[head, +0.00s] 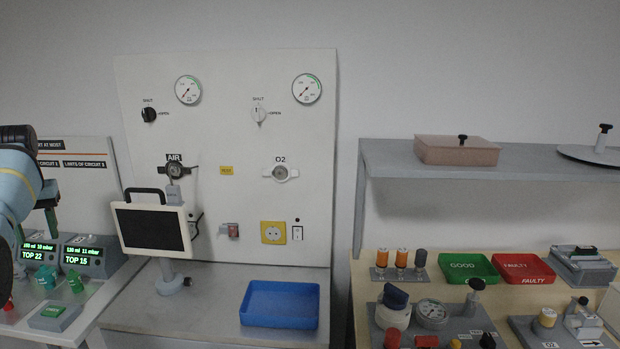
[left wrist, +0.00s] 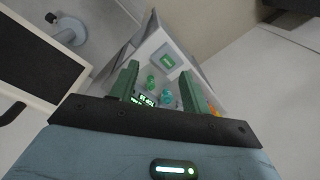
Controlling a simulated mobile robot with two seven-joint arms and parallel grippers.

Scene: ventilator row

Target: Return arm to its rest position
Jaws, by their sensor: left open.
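My left arm (head: 16,185) comes in at the left edge of the head view, raised in front of the left panel. Its gripper (head: 47,203) has green fingers that point down over the ventilator displays. In the left wrist view the two fingers of the gripper (left wrist: 162,82) are spread apart with nothing held between them. Beyond them, a display (left wrist: 145,100), teal knobs and a green button (left wrist: 168,61) show on the ventilator bench. My right gripper is not in view.
A monitor on a stand (head: 153,229) is just right of the left arm. A blue tray (head: 279,304) lies on the grey bench. The wall panel (head: 230,130) carries gauges and valves. Green (head: 468,267) and red (head: 523,269) trays sit on the right table under a shelf (head: 480,166).

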